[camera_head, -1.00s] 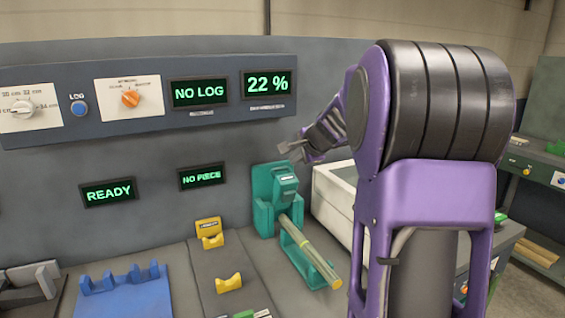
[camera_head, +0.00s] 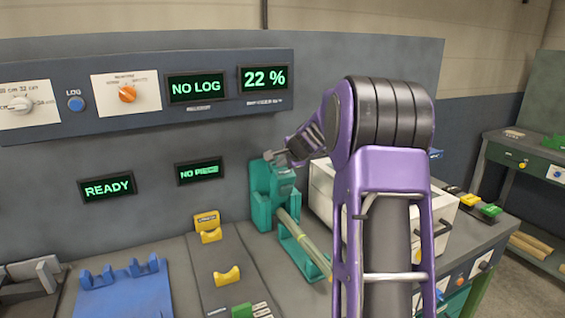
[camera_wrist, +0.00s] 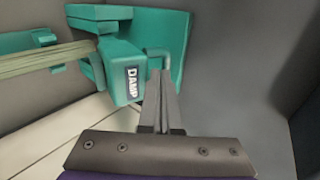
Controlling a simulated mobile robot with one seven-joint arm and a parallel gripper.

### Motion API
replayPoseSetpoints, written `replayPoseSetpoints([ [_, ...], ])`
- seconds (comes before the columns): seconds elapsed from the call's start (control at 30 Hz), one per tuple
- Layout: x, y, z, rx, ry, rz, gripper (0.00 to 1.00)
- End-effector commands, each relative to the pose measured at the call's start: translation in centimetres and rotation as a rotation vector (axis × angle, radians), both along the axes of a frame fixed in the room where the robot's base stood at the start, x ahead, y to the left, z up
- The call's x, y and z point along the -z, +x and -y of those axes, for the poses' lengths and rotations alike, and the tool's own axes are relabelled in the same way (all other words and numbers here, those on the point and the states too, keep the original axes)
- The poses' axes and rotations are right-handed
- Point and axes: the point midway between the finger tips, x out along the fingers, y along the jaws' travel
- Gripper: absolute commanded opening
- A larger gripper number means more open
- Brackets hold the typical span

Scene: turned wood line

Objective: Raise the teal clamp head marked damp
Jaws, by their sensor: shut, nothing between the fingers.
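The teal clamp head (camera_wrist: 120,68) carries a white-on-dark DAMP label and shows large in the wrist view. In the head view the teal clamp (camera_head: 262,197) stands against the grey back panel, its head (camera_head: 283,178) partly behind my gripper. A bundle of thin rods (camera_head: 305,240) runs from under the head onto a teal rest (camera_head: 290,247). My gripper (camera_wrist: 160,75) is shut and empty. Its fingertips are beside the head, near a small teal handle (camera_wrist: 174,68); whether they touch it I cannot tell. In the head view my gripper (camera_head: 272,156) is at the clamp's top.
A white box (camera_head: 322,190) stands just right of the clamp. Yellow cradles (camera_head: 227,276) and a blue rack (camera_head: 120,288) are to the left. Panel displays read NO LOG (camera_head: 197,87), 22 % (camera_head: 264,78), READY (camera_head: 107,187) and apparently NO PIECE (camera_head: 199,171).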

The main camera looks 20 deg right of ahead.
Motion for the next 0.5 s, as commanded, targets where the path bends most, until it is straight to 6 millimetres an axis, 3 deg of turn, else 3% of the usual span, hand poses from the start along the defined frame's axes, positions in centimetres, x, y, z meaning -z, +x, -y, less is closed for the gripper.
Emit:
replayPoseSetpoints([
  [0.5,-0.2,2.3,-0.2,-0.010,0.004,-0.121,0.00],
])
